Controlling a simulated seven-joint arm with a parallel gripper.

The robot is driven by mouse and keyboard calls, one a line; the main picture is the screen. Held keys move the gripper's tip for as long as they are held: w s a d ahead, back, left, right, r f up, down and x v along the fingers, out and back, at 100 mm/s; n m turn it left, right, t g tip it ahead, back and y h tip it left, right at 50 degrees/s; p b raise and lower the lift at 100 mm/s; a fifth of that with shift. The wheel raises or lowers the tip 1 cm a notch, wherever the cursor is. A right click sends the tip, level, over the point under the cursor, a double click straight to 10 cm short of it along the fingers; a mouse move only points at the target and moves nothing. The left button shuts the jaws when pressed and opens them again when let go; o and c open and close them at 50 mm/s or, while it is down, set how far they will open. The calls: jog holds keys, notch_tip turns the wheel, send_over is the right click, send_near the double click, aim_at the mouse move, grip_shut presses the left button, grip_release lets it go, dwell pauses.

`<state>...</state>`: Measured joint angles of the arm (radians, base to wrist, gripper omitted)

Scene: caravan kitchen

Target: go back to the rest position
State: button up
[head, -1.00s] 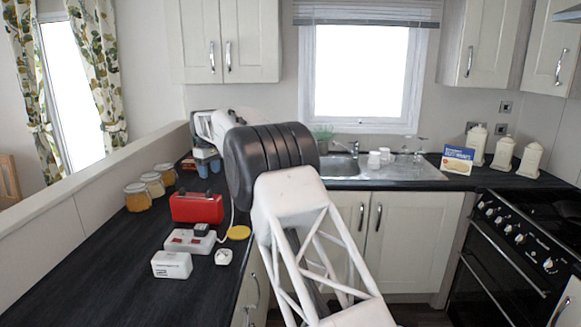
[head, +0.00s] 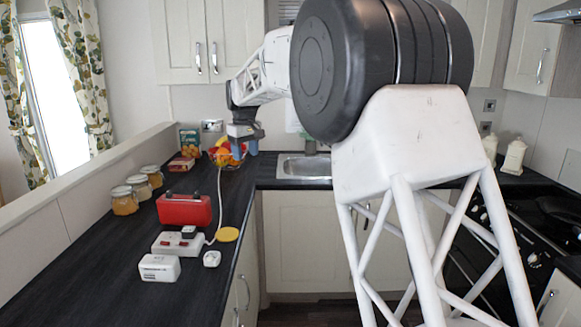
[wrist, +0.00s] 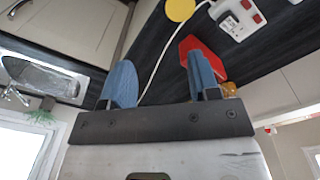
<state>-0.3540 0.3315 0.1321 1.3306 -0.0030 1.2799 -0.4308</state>
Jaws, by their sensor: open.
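My gripper (head: 243,149) hangs over the far end of the left counter in the head view, near a bowl of fruit (head: 224,156). Its blue fingers point down. In the wrist view my gripper (wrist: 163,85) shows its two blue fingers spread apart, with nothing between them. The fingers stand apart over the dark counter, and a white cable runs between them in that view.
On the left counter (head: 95,255) stand several jars (head: 138,188), a red toaster-like box (head: 184,209), a white power strip (head: 178,243), a white box (head: 159,268) and a yellow disc (head: 228,234). The sink (head: 303,166) lies behind, the stove (head: 545,235) at right.

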jog(key=s+d+r+m, duration=0.1)
jog(key=s+d+m, duration=0.1)
jog(key=s+d, duration=1)
jog(key=s+d+r+m, duration=0.2)
jog(key=s+d, duration=0.7)
jog(key=s, duration=0.5)
jog(key=s+d+f+m, duration=0.1)
jog(key=s+d+f, duration=0.3)
jog(key=s, duration=0.6)
jog(key=s+d+f+m+t, duration=0.1)
jog(key=s+d+f, duration=0.3)
jog(key=s, duration=0.7)
jog(key=s+d+f+m, duration=0.3)
jog(key=s+f, duration=0.3)
jog(key=s, duration=0.5)
jog(key=shift+s+d+f+t, duration=0.15)
jog(key=shift+d+f+t, duration=0.2)
jog(key=shift+d+t, duration=0.05)
